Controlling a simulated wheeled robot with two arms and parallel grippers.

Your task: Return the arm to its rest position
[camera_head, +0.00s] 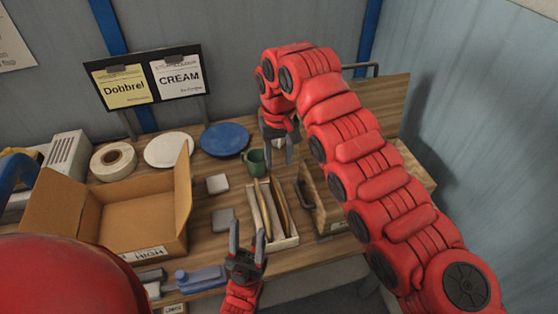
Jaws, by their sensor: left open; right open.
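My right gripper (279,158) hangs at the end of the long red arm, fingers pointing down and open, above the back of the table just right of the green mug (254,162). I see nothing between its fingers. My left gripper (247,231) is at the lower middle, near the table's front edge, with its fingers apart and empty. It is left of and near the front end of the light dryer rack (287,243), which holds some upright brown plates (266,208). A blue plate (225,139) and a white plate (168,149) are at the back.
An open cardboard box (125,215) is on the left of the wooden table. A tape roll (113,161) lies behind it. A wooden crate (322,207) is right of the rack, partly hidden by my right arm. A sign board (145,103) stands at the wall.

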